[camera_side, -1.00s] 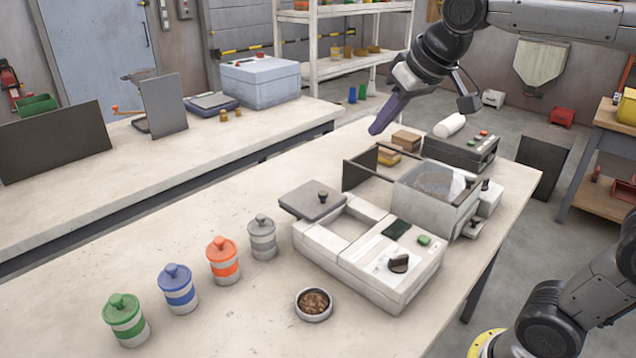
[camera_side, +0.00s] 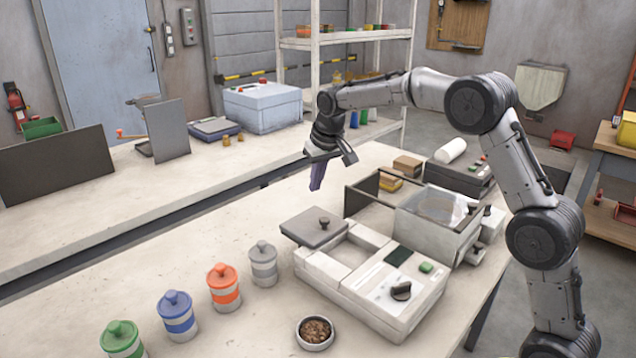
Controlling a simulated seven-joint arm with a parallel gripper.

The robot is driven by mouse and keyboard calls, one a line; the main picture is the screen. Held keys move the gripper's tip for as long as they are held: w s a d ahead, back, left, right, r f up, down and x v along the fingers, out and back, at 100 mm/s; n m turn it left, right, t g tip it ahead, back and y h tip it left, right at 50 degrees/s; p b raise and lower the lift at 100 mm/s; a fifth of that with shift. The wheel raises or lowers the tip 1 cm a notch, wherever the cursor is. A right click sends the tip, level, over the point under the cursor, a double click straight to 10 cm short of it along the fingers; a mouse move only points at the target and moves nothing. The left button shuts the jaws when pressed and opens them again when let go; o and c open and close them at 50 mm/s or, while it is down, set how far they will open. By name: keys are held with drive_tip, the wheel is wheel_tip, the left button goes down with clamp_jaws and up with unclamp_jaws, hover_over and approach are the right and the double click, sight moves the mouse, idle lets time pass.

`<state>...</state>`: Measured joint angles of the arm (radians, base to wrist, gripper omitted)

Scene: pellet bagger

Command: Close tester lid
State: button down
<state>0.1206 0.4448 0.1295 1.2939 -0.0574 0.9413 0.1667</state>
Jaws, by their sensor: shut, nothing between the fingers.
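The tester (camera_side: 375,285) is a white box on the table with a dark display, a green button and a black knob on its right half. The well is uncovered. My gripper (camera_side: 316,187) is shut and empty, pointing down above the table behind the lid. It is apart from the lid.
Canisters with grey (camera_side: 263,264), orange (camera_side: 223,288), blue (camera_side: 177,316) and green (camera_side: 121,339) lids stand left of the tester. A bowl of brown pellets (camera_side: 315,333) is in front. A bagging unit (camera_side: 438,215) with dark panels stands behind the tester on the right.

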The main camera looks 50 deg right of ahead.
hover_over(316, 222)
drive_tip(key=w, duration=0.2)
drive_tip(key=f, duration=0.6)
drive_tip(key=shift+d+f, duration=0.35)
drive_tip(key=shift+s+a, duration=0.3)
drive_tip(key=shift+s, duration=0.6)
drive_tip(key=shift+s+a, duration=0.25)
drive_tip(key=shift+s, duration=0.65)
drive_tip(key=s, duration=1.2)
drive_tip(key=shift+s+f, duration=0.1)
drive_tip(key=shift+s, duration=0.2)
